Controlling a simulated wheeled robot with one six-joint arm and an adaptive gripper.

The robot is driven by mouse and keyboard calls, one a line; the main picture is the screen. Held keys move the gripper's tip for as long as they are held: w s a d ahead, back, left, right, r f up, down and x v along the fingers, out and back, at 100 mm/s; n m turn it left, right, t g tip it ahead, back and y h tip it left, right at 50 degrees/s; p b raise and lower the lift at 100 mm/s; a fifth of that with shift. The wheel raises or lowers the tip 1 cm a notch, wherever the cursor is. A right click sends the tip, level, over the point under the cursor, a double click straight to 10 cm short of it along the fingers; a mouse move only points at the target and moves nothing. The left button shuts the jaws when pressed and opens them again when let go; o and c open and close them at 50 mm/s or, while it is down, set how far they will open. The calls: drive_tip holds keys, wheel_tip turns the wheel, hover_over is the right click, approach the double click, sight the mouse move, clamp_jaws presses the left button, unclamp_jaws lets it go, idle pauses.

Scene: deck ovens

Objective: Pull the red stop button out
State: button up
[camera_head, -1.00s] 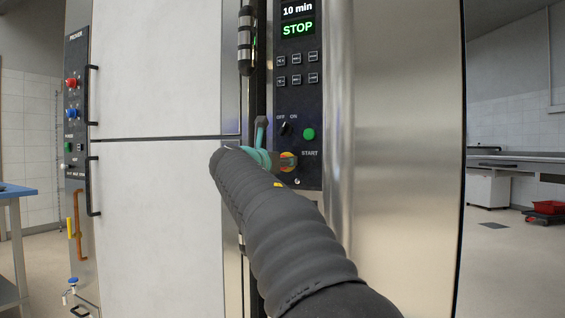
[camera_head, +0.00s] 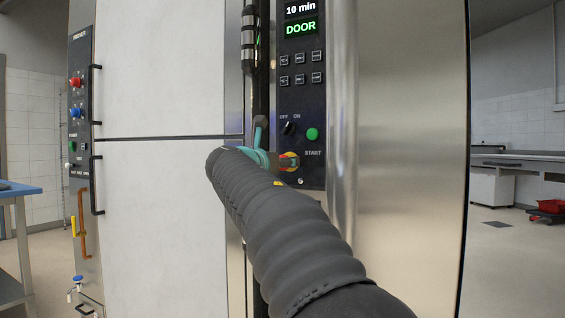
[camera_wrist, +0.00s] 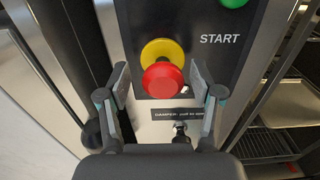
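The red stop button (camera_wrist: 163,80) has a round head on a yellow collar (camera_wrist: 160,50), seen in the wrist view. My gripper (camera_wrist: 158,76) has one finger on each side of the red head, with a visible gap on both sides, so it is open and not touching it. In the head view my gripper (camera_head: 276,160) is at the panel's lower part, and the button (camera_head: 291,161) shows only partly behind it. The panel display (camera_head: 300,28) reads "10 min" and a green "DOOR".
A green START button (camera_head: 312,134) and an OFF/ON knob (camera_head: 287,128) sit just above. A damper knob (camera_wrist: 181,128) with a label is below the red button. Another panel's red knob (camera_head: 75,82) is far left.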

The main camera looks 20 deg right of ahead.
drive_tip(key=shift+d, duration=0.1)
drive_tip(key=v, duration=1.2)
idle(0.4)
